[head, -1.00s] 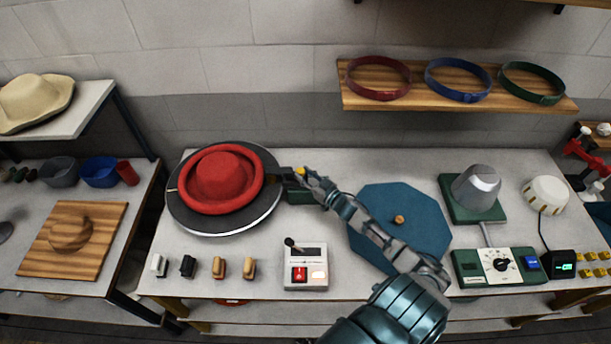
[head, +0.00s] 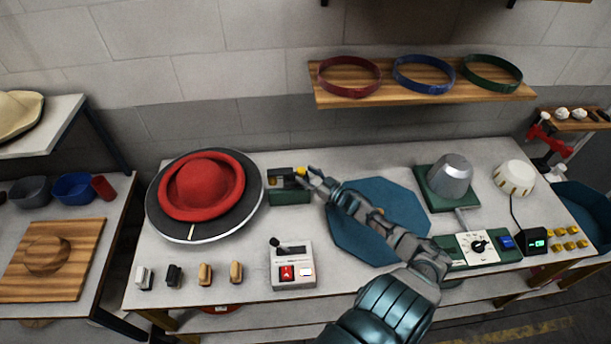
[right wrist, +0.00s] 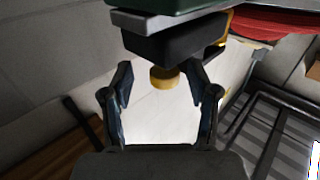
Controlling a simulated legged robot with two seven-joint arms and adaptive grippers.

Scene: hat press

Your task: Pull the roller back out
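The roller unit is a dark block on a green base (head: 289,190), with a yellow knob (head: 301,171) at its right end. It stands right of the dark round plate (head: 160,222) that carries the red hat (head: 203,185); a narrow gap shows between them. My right gripper (head: 313,179) is just right of the knob. In the right wrist view the dark block (right wrist: 175,38) and its yellow knob (right wrist: 165,78) are in front of my open right gripper (right wrist: 163,98). The fingers stand apart, and the knob looks clear of both. My left gripper is not in view.
A control box (head: 292,267) with a lever and red button stands in front. A blue octagonal mat (head: 350,235) lies under my right forearm. A grey dome (head: 451,177) is further right. A shelf (head: 325,97) with bands hangs above.

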